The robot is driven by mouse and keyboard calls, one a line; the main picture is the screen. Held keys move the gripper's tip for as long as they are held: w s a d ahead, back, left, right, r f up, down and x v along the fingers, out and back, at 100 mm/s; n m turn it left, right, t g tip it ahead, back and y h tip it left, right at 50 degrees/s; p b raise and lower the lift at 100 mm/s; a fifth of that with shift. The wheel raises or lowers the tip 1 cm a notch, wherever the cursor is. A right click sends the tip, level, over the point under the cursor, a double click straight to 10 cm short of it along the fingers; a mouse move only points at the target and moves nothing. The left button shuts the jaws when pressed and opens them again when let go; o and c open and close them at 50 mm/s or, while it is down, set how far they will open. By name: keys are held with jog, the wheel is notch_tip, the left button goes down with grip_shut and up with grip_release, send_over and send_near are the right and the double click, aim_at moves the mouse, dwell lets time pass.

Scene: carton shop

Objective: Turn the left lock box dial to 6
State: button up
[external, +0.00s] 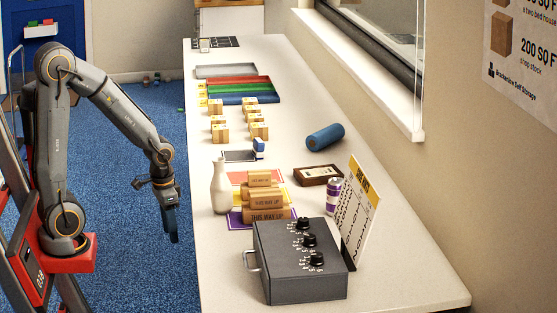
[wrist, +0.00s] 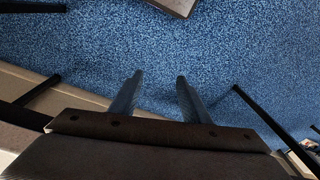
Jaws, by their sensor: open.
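The lock box (external: 302,265) is a dark grey box at the near end of the long counter, with a metal handle on its left side. Three black dials stand in a row on its top: a far one (external: 303,224), a middle one (external: 309,240) and a near one (external: 316,258). Small white marks ring each dial, too small to read. My gripper (external: 173,238) hangs pointing down over the blue floor, left of the counter and apart from the box. In the wrist view my gripper (wrist: 158,78) shows two fingers spread apart with nothing between them. The box is not in the wrist view.
The counter (external: 400,262) has bare room right of the box. A sign (external: 358,212) stands behind the box, beside a purple can (external: 333,195).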

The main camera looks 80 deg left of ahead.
jog(key=w+d+r+m+p, duration=0.2)
jog(key=d+r+p, duration=0.2)
jog(key=r+p, duration=0.3)
jog(key=w+d+r+m+p, duration=0.2)
jog(key=d+r+p, duration=0.3)
jog(key=r+p, duration=0.25)
notch_tip(320, 180, up, 14)
jog(key=m+p, duration=0.8)
jog(key=m, duration=1.8)
send_over(303, 219)
jog(key=shift+a+r+g+h, duration=0.1)
jog(key=shift+a+g+h, duration=0.05)
jog(key=shift+g+h, duration=0.25)
jog(key=shift+f+p, duration=1.35)
jog(key=shift+f, duration=2.5)
